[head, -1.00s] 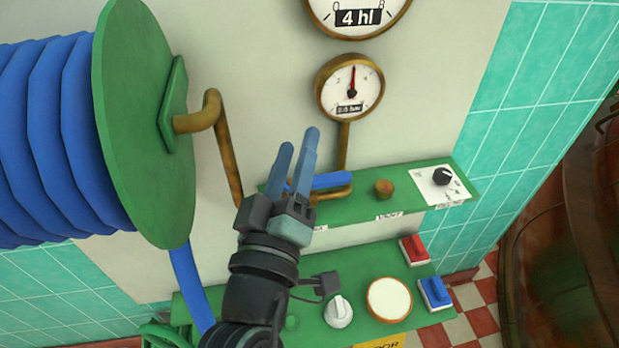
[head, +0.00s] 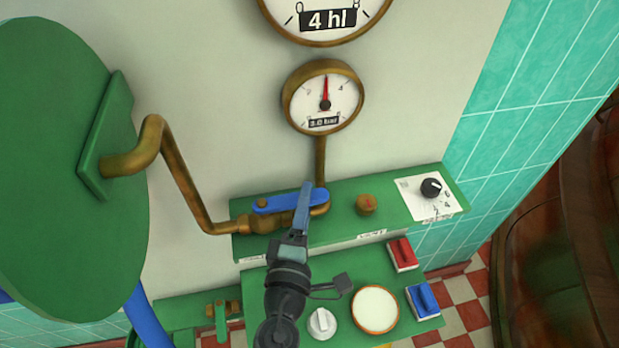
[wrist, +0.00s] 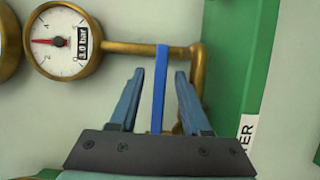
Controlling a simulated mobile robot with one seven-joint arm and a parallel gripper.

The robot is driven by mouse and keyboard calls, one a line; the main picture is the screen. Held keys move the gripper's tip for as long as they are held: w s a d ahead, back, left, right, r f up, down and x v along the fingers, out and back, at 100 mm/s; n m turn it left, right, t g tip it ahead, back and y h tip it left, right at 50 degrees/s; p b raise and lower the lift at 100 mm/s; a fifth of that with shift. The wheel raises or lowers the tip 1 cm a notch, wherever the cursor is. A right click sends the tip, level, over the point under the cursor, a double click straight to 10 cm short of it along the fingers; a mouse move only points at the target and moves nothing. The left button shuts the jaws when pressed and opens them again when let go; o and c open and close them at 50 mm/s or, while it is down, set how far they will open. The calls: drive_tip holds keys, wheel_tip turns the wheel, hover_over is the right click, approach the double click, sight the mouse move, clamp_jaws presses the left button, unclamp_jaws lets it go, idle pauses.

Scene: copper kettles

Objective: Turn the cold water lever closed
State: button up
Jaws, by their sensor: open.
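The cold water lever is a flat blue bar (head: 276,203) on a brass valve and pipe (head: 263,224) along the upper green shelf. It lies roughly in line with the pipe. In the wrist view the lever (wrist: 160,85) shows edge-on as a narrow blue strip. My gripper (head: 307,188) is at the lever's right end, its fingers seen nearly edge-on there. In the wrist view my gripper (wrist: 160,74) is open, with one finger on each side of the lever and a gap on both sides. The fingers partly hide the lever's right end in the head view.
A pressure gauge (head: 324,97) reading 3.0 bar stands above the lever. A brass knob (head: 366,204) and black dial (head: 431,188) are to its right. The lower green panel holds red (head: 402,253) and blue (head: 422,300) switches.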

drive_tip(key=shift+w+d, duration=0.25)
drive_tip(key=shift+w, duration=0.9)
drive_tip(key=shift+w+d, duration=0.2)
drive_tip(key=shift+w, duration=0.9)
clamp_jaws()
